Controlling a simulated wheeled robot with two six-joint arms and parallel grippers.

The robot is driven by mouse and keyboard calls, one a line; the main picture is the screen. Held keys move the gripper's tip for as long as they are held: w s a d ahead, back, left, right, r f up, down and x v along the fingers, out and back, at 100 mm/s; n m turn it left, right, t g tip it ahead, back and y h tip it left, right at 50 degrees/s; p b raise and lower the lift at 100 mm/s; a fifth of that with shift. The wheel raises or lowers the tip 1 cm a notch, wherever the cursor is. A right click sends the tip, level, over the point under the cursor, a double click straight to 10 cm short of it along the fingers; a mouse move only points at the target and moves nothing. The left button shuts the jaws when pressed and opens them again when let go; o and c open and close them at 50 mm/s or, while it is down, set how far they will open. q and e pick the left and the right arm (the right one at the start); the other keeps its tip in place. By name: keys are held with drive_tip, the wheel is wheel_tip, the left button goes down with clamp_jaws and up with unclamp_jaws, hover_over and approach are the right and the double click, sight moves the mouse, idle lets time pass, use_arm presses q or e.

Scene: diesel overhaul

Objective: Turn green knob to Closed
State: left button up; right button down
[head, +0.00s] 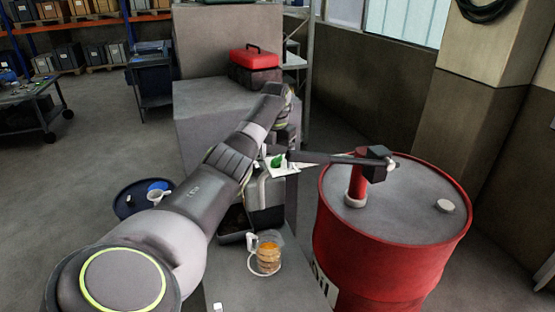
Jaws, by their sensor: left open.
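The green knob (277,161) is a small green patch near the middle of the head view, just above a grey box-like unit (266,196). My left arm comes in from the lower left and reaches over the bench. My left gripper (286,151) is open and points down close beside the knob, slightly to its right. The wrist and the small size hide much of the fingers, so I cannot tell whether they touch the knob. The knob's markings are too small to read. My right gripper is not in view.
A red drum (394,235) with a pump (357,180) stands at the right; its dark spout reaches left near my gripper. A jug (267,255) with orange-brown contents stands on the bench in front. A red toolbox (254,62) sits behind. A blue drum (130,200) holds a funnel (158,195).

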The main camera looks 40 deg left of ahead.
use_arm(q)
wheel_tip(320, 180, up, 7)
idle(0.6)
idle(0.4)
